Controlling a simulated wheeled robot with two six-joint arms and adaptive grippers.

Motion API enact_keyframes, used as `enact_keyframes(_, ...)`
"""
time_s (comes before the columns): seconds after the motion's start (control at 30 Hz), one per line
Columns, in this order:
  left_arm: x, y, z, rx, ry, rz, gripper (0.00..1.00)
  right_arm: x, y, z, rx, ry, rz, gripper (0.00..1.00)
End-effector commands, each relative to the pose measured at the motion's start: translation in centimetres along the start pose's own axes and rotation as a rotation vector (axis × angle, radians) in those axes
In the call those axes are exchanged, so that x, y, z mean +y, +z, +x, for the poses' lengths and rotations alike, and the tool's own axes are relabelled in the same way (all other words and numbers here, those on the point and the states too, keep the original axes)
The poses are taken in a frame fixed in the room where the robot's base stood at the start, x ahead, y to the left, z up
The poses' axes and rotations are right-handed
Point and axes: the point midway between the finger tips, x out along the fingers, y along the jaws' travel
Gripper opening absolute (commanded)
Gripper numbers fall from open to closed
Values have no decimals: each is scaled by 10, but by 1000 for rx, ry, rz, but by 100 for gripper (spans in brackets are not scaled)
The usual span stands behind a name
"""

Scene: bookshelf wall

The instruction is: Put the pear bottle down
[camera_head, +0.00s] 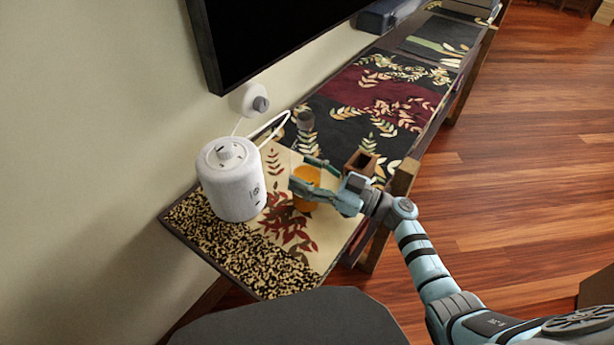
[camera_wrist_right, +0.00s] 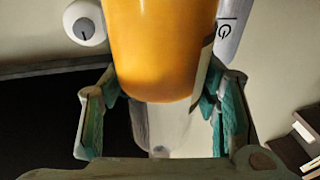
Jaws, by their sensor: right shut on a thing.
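The pear bottle (camera_head: 306,186) shows as an orange body between the fingers of my right gripper (camera_head: 304,174), over the leaf-patterned end of the shelf top. Its upper part is hard to make out in the head view. In the right wrist view the orange bottle (camera_wrist_right: 160,50) fills the top middle, with the fingers of my right gripper (camera_wrist_right: 163,82) on both sides of it. The gripper is shut on the bottle. I cannot tell whether the bottle's base touches the surface. My left gripper is not in view.
A white cylindrical appliance (camera_head: 229,186) stands close left of the bottle, its cable running to the wall. A small brown box (camera_head: 361,163) is just right of the gripper. A dark screen (camera_head: 265,35) hangs above. The patterned surface (camera_head: 275,262) in front is clear.

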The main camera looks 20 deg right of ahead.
Motion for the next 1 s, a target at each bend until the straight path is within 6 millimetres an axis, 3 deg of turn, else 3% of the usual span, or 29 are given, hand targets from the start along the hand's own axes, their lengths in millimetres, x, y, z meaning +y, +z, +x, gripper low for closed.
enact_keyframes(0.17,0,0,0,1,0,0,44,0,0,0,2,0,0,0)
enact_keyframes(0.2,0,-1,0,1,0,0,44,0,1,0,-1,0,1,62)
enact_keyframes(0.3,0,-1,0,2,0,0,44,0,0,0,0,0,1,76)
enact_keyframes(0.67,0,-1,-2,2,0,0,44,0,-2,-3,-1,1,0,76)
enact_keyframes(0.77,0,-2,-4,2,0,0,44,0,-1,-20,-4,2,0,76)
enact_keyframes(1.0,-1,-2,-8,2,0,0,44,0,-1,-86,-5,1,2,76)
